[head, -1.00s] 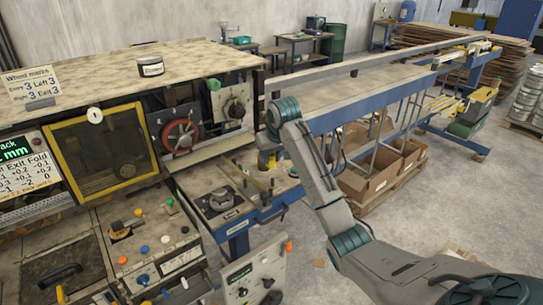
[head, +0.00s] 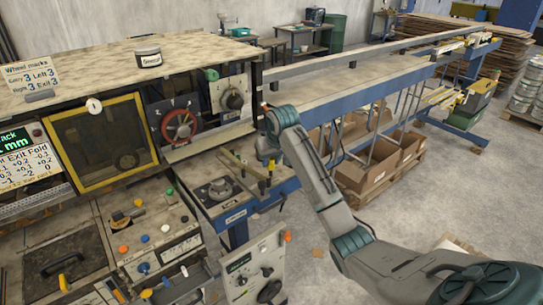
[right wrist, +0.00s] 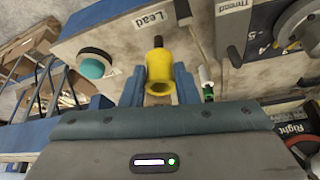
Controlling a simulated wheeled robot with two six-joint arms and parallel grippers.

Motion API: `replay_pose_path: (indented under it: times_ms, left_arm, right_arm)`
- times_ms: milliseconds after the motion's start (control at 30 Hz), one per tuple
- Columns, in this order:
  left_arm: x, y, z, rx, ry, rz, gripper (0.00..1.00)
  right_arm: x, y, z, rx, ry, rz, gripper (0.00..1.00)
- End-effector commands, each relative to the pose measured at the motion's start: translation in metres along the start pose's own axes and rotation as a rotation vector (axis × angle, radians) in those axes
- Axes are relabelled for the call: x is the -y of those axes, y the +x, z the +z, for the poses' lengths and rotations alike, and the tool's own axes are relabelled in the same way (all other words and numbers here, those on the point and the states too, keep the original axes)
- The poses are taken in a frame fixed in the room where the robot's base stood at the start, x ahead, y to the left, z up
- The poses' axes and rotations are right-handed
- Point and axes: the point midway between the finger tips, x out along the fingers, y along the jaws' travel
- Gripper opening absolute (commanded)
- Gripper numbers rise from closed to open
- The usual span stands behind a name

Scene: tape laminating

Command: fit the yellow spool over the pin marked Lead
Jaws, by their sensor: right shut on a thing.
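The yellow spool (right wrist: 172,72) sits between the blue fingers of my right gripper (right wrist: 160,92) in the right wrist view, its open end facing the camera. A dark pin tip (right wrist: 158,41) shows at the far end of the spool, below the "Lead" label (right wrist: 150,20). I cannot tell whether the pin is inside the bore. In the head view, my right gripper (head: 268,168) is low over the blue-edged bench beside the machine, where the spool is too small to make out surely. My left gripper is not in view.
A teal round knob (right wrist: 92,66) stands left of the spool in the right wrist view. A "Thread" label (right wrist: 233,7) and a grey wheel (right wrist: 298,22) are to the right. In the head view, cardboard boxes (head: 362,178) stand under the long rail.

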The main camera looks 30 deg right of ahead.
Motion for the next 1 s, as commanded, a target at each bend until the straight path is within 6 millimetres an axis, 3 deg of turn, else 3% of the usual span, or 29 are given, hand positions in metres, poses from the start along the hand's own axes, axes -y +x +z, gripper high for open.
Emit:
replay_pose_path:
  times_ms: [400, 900, 933, 1000]
  left_arm:
    - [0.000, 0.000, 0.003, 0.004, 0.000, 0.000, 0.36]
    - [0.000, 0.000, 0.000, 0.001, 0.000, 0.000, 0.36]
    - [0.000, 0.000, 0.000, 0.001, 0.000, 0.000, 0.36]
    - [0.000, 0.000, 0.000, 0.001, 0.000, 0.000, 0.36]
  right_arm:
    - [0.000, 0.017, 0.008, 0.001, 0.000, 0.000, 0.06]
    - [0.000, 0.021, 0.009, -0.001, 0.000, 0.000, 0.06]
    - [0.000, 0.021, 0.009, -0.001, 0.000, 0.000, 0.31]
    - [0.000, 0.021, 0.009, -0.001, 0.000, 0.000, 0.45]
